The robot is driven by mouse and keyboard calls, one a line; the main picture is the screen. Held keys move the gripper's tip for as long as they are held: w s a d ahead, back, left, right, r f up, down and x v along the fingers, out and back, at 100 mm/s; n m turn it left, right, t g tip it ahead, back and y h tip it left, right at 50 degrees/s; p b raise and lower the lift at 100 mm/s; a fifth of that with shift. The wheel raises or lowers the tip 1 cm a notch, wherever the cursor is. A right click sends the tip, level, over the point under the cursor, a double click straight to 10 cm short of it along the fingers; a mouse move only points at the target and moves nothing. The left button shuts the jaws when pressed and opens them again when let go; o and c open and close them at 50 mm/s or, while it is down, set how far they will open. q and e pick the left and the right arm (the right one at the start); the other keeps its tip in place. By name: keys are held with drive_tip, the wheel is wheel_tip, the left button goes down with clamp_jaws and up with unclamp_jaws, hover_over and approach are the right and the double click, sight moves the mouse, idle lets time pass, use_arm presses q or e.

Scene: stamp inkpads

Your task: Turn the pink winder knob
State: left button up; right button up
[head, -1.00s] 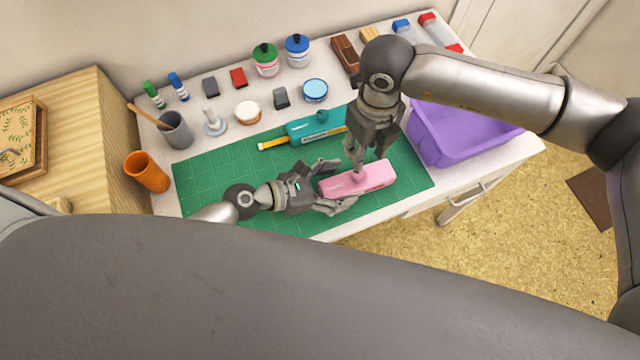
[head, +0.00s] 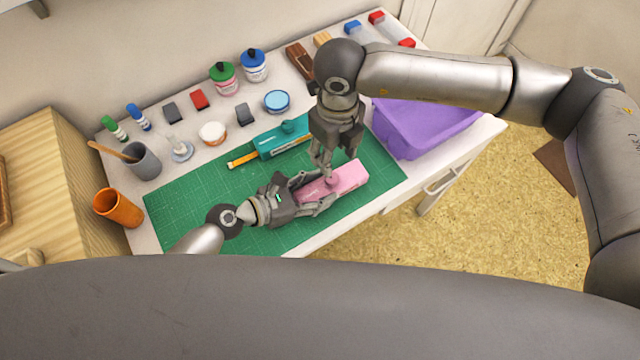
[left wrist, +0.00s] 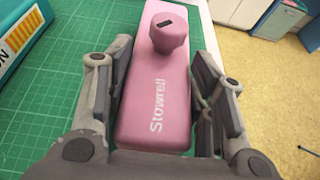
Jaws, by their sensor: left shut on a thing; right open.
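The pink winder (head: 350,178) lies on the green cutting mat (head: 195,205), its pink knob (head: 333,182) standing on top. In the left wrist view the knob (left wrist: 168,32) has a dark mark on its upper face, and the pink body (left wrist: 158,110) carries lettering. My left gripper (head: 316,194) is shut on the winder body, one finger along each long side. My right gripper (head: 322,172) points down, open, its fingertips close to the knob in the head view. No right fingers show around the knob in the left wrist view.
A teal tape winder (head: 275,143) with a yellow strip lies just behind on the mat. A purple bin (head: 425,130) stands to the right. An orange cup (head: 118,208) and a grey cup (head: 142,162) stand at the left. Jars and stamps line the back.

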sight(333, 177)
drive_tip(key=w+d+r+n+g+y, duration=0.1)
drive_tip(key=w+d+n+g+y, duration=0.25)
drive_tip(key=n, duration=1.25)
drive_tip(key=shift+t, duration=0.45)
drive_tip(key=x, duration=1.1)
drive_tip(key=shift+s+d+f, duration=0.2)
drive_tip(key=shift+s+f, duration=0.15)
drive_tip(key=shift+f, duration=0.05)
drive_tip(key=c, duration=1)
drive_tip(key=shift+s+m+t+y, duration=0.1)
drive_tip(key=shift+m+t+y, duration=0.45)
drive_tip(key=shift+m, duration=1.05)
drive_tip(key=shift+c, duration=0.2)
